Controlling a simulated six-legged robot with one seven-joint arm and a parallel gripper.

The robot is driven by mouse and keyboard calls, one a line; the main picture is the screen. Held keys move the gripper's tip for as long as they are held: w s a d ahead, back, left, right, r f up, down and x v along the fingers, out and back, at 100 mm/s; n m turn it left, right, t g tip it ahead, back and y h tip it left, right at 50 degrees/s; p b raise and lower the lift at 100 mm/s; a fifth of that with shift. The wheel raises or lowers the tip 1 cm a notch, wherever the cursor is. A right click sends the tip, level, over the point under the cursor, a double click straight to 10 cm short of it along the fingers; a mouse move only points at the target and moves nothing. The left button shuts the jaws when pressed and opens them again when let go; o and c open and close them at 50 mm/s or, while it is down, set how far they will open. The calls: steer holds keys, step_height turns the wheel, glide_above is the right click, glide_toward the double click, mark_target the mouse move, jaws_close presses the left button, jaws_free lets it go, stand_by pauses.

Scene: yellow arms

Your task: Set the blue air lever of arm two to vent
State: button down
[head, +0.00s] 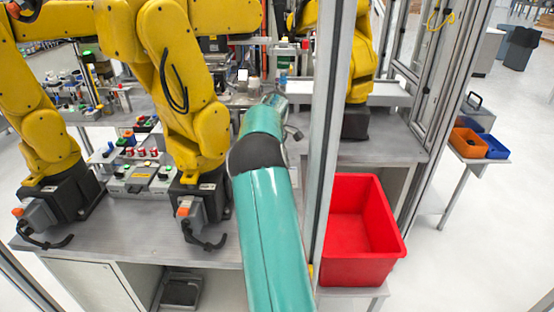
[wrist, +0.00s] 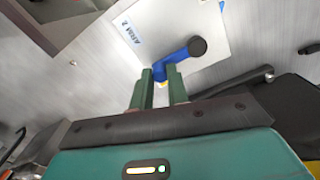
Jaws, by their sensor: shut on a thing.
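In the wrist view, the blue air lever (wrist: 178,56) is mounted at a pale plate (wrist: 215,40) labelled "ARM 2" (wrist: 130,33). The lever runs up and to the right in the picture and has a round black knob (wrist: 197,46) at its upper right end. My gripper (wrist: 160,72) has its two green fingers around the lower left part of the lever and is shut on it. A bit of yellow shows between the fingers. The vent marking cannot be read. In the head view, my teal arm hides the lever and the fingers.
Several yellow robot arms (head: 185,75) stand on the grey bench (head: 120,220) left of my arm. A metal frame post (head: 325,130) rises just right of my arm. A red bin (head: 362,225) stands right of it. In the wrist view, a black rod (wrist: 235,82) lies close right of the fingers.

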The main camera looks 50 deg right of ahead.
steer(key=c, duration=1.4)
jaws_free()
steer(key=shift+o, duration=0.2)
step_height(320, 180, up, 12)
